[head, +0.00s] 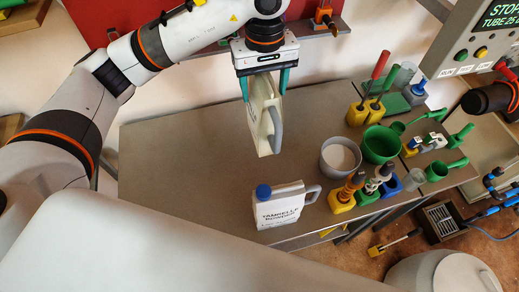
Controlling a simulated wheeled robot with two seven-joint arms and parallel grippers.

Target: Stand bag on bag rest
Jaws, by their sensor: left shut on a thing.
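My left gripper (264,92) is shut on a white container with a grey handle (263,125), holding it by its upper part. The container hangs tilted over the back middle of the grey table (165,160); I cannot tell for sure whether it touches the table. Its cap and printed face are not clear from here. I cannot tell whether it is the bag, and no bag rest can be made out with certainty. A second white jug (283,208) with a blue cap, grey handle and black lettering stands upright at the table's front.
A grey bowl (340,154) and a green bowl (381,144) stand right of the held container. Yellow-based red-handled tools (366,100), small bottles (347,190) and green cups crowd the right side. A control panel (470,45) overhangs the upper right. The table's left half is clear.

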